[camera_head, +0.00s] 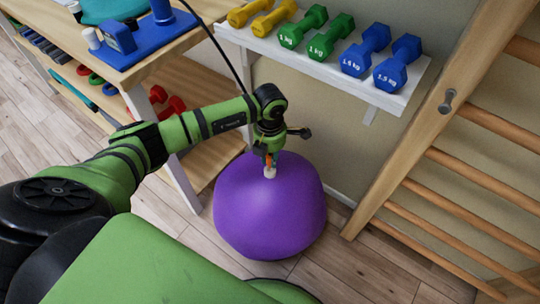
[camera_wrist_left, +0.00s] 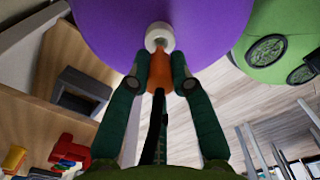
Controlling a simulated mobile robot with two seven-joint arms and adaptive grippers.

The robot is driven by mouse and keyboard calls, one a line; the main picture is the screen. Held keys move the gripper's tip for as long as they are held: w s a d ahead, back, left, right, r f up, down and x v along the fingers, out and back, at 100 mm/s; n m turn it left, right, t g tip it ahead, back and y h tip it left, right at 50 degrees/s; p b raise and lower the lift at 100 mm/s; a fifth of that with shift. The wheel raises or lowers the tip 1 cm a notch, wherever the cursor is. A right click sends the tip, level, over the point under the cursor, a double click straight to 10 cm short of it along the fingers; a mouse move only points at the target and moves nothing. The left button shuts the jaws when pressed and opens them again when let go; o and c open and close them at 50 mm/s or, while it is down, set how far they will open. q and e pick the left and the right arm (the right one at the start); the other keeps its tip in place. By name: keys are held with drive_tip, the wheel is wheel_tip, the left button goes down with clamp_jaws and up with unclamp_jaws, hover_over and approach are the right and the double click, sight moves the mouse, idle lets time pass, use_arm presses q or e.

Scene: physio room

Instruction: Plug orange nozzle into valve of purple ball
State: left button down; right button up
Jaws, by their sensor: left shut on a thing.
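The purple ball (camera_head: 268,212) rests on the wooden floor below the dumbbell shelf. Its white valve (camera_head: 270,172) is on top, and it also shows in the left wrist view (camera_wrist_left: 159,36). My left gripper (camera_head: 269,157) is above the valve, pointing down, shut on the orange nozzle (camera_wrist_left: 159,74). In the left wrist view the nozzle's tip meets the valve's opening; how deep it sits inside is hidden. A black hose (camera_wrist_left: 159,118) runs back from the nozzle between the fingers. My right gripper is in neither view.
A white shelf (camera_head: 330,72) with yellow, green and blue dumbbells is on the wall behind the ball. Wooden wall bars (camera_head: 455,165) stand at the right. A wooden table (camera_head: 150,62) with a blue pump (camera_head: 120,38) is at the left. Floor is free in front right.

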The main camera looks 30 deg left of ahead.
use_arm(q)
drive_tip(key=shift+f+b, duration=1.2)
drive_tip(key=shift+f, duration=0.25)
idle(0.9)
drive_tip(key=c, duration=1)
unclamp_jaws()
drive_tip(key=shift+o, duration=0.2)
drive_tip(key=shift+r, duration=0.1)
drive_tip(key=shift+r+p, duration=2.95)
drive_tip(key=shift+r, duration=0.5)
